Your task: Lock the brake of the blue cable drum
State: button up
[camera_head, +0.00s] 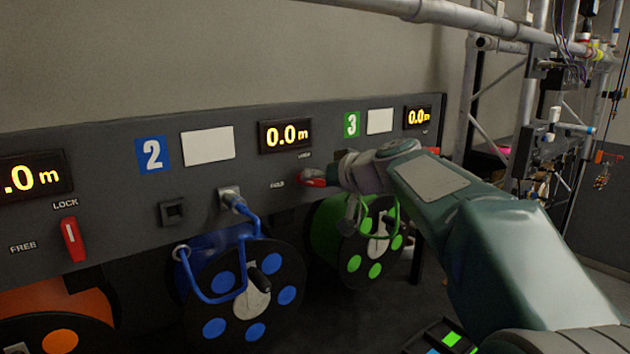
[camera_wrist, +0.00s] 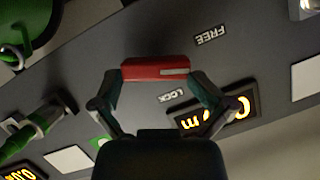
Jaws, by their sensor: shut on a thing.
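The blue cable drum (camera_head: 186,274), marked 2, hangs below the grey panel, with a blue cable looped over its front. Its red brake lever (camera_head: 312,181) is on the panel to the drum's upper right, partly hidden by my gripper (camera_head: 333,174). In the wrist view, my gripper (camera_wrist: 157,84) has its fingers at both ends of the red lever (camera_wrist: 150,70), shut on it. The lever lies roughly sideways on the panel. Its white-marked end points towards the side with the FREE label (camera_wrist: 211,35) and LOCK label (camera_wrist: 174,96), not straight up.
A green drum (camera_head: 325,232) hangs close below my wrist. An orange drum (camera_head: 60,303) is at the left; its red lever (camera_head: 73,240) stands upright at LOCK. A blue-cabled plug (camera_head: 230,197) sticks out of the panel. Metal truss (camera_head: 480,105) stands at the right.

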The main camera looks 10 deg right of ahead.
jog(key=m, duration=0.1)
jog(key=m+y, duration=0.1)
jog(key=shift+w+d+f+m+y, duration=0.2)
jog(key=shift+d+f+m+y, duration=0.1)
jog(key=shift+f+m, duration=0.1)
jog(key=m+y, duration=0.1)
jog(key=m, duration=0.1)
jog(key=shift+d+m+y, duration=0.1)
jog(key=shift+m+y, duration=0.2)
jog(key=m, duration=0.1)
jog(key=m+y, duration=0.1)
jog(key=m, duration=0.1)
jog(key=shift+w+d+f+y, duration=0.1)
jog(key=shift+f+y, duration=0.05)
jog(key=shift+y, duration=0.15)
jog(key=shift+m+t+y, duration=0.3)
jog(key=shift+m+t, duration=0.1)
jog(key=shift+m, duration=0.6)
jog(key=o, duration=0.7)
jog(key=v, duration=1.2)
jog(key=shift+d, duration=0.1)
